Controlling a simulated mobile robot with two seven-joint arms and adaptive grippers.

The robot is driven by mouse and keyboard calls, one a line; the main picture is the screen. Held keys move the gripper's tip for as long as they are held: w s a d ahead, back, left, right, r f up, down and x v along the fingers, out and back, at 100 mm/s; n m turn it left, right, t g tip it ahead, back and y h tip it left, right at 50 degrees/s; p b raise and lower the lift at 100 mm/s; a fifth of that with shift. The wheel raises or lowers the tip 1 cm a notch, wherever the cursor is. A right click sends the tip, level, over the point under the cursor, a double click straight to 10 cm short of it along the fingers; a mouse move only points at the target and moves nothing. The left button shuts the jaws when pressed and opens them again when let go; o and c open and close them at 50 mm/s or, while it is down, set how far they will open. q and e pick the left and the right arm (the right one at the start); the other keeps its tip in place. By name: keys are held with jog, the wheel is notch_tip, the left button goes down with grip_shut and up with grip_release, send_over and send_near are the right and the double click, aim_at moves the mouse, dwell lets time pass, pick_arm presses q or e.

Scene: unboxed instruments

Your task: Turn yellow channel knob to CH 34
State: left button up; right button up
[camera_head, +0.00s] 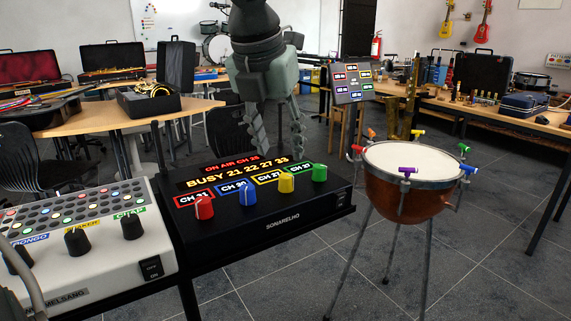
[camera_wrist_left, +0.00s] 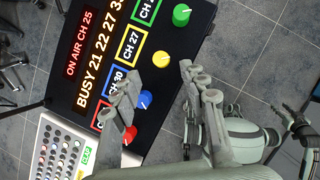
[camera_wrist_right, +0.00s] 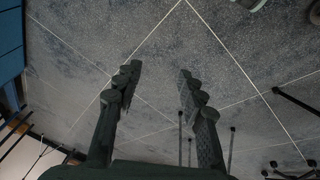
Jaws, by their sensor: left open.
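The yellow knob (camera_head: 286,183) is on the sloped front of a black receiver (camera_head: 240,231), between the blue knob (camera_head: 252,196) and the green knob (camera_head: 319,173). Its yellow-framed label reads CH 27 (camera_head: 269,177). My left gripper (camera_head: 279,146) is open and empty, above and behind the knobs, fingers pointing down. In the left wrist view the yellow knob (camera_wrist_left: 161,57) lies just beyond the gap between its fingertips (camera_wrist_left: 162,80), apart from them. My right gripper (camera_wrist_right: 157,78) shows only in the right wrist view, open and empty over the floor.
The red knob (camera_head: 204,207) is at the receiver's left. The display (camera_head: 232,168) reads ON AIR CH 25, BUSY 21 22 27 33. A white drum machine (camera_head: 92,243) adjoins on the left. A copper kettledrum (camera_head: 404,183) stands at the right, with open floor between.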

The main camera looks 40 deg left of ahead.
aim_at(286, 176)
pick_arm(q)
jog(key=x, duration=0.7)
jog(key=shift+s+d+f, duration=0.1)
jog(key=shift+c, duration=0.3)
grip_shut()
